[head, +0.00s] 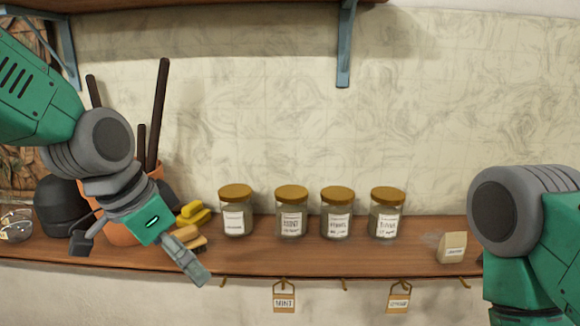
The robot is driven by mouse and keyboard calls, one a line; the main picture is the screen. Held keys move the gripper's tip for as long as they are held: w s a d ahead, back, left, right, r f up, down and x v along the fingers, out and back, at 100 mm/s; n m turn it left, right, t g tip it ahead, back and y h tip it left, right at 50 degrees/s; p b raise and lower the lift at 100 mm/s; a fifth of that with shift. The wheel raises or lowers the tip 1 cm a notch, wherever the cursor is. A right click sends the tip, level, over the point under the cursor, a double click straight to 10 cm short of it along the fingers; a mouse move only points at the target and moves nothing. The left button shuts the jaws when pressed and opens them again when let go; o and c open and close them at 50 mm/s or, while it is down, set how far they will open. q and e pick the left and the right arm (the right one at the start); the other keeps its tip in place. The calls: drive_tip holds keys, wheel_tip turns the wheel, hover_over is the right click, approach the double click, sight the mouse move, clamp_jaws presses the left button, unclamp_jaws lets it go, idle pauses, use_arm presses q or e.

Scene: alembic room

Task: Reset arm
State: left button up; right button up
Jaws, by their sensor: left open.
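My left gripper (140,262) is at the left in the head view, in front of the wooden shelf (330,262). Its two fingers are spread wide with nothing between them. One finger is at the left near the dark round vessel, the other points down toward the shelf's front edge. The left arm's green link and grey joint come in from the upper left. My right arm shows at the right edge as a grey joint and green links. The right gripper is out of view.
Several labelled jars with gold lids, one here (291,211), stand along the shelf. A small paper packet (453,247) stands near my right arm. A terracotta pot (120,236) with dark rods is behind my left gripper, beside yellow pieces (193,213). Tags hang below, including one (284,302).

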use_arm(q)
drive_tip(key=s+a+f+n+g+y+b, duration=0.1)
drive_tip(key=s+a+f+n+b, duration=0.15)
drive_tip(key=f, duration=1.25)
drive_tip(key=s+a+f+n+g+b, duration=0.1)
drive_tip(key=s+a+f+n+b, duration=0.2)
drive_tip(key=f, duration=1.2)
drive_tip(key=s+a+f+n+y+b, duration=0.1)
drive_tip(key=s+a+f+b, duration=0.1)
drive_tip(key=s+f, duration=0.7)
drive_tip(key=s+a+f+n+b, duration=0.1)
drive_tip(key=s+a+f+b, duration=0.2)
drive_tip(key=s+f, duration=0.6)
drive_tip(key=shift+s+a+f+g+y+b, duration=0.25)
drive_tip(key=shift+s+a+g+y+b, duration=0.15)
drive_tip(key=shift+s, duration=0.1)
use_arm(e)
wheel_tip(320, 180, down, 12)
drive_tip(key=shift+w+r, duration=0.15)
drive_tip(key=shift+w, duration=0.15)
use_arm(q)
drive_tip(key=shift+d, duration=0.1)
